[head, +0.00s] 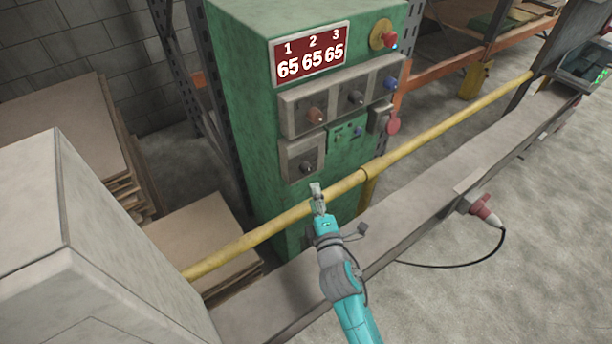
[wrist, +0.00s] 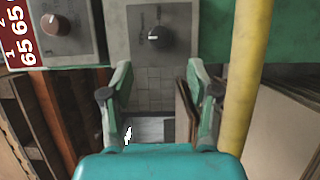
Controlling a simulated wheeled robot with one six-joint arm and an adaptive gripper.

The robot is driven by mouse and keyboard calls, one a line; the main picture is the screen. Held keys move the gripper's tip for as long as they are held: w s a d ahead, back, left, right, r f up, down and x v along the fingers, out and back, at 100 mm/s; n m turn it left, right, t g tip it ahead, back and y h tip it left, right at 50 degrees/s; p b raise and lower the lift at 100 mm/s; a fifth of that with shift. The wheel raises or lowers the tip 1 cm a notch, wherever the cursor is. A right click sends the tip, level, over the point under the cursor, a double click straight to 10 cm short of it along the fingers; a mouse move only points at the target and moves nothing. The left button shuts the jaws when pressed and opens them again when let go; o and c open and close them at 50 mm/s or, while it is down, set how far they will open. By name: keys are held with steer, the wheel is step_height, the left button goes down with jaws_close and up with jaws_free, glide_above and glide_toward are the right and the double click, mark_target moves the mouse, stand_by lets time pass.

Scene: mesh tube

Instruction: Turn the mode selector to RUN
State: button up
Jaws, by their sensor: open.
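A dark rotary knob (head: 307,166) sits on its own grey plate, low on the front of the green cabinet (head: 238,120). It looks like the mode selector, but its lettering is too small to read. In the wrist view the dark knob (wrist: 155,34) shows ahead of the fingers, with a light pointer mark on it. My gripper (head: 316,190) is in front of the cabinet, a little below the knob in the head view and apart from it. In the wrist view my gripper (wrist: 158,78) is open, with nothing between its fingers.
A yellow rail (head: 420,142) crosses in front of the cabinet close to my gripper; it also shows in the wrist view (wrist: 243,100). An orange-red knob (head: 316,115) and a second dark knob (head: 355,97) sit above, under the red display (head: 311,54). A red button (head: 383,38) is at top right.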

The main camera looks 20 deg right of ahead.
mark_target(308, 172)
steer(key=w, duration=0.8)
steer(key=shift+w+d, duration=0.35)
jaws_close()
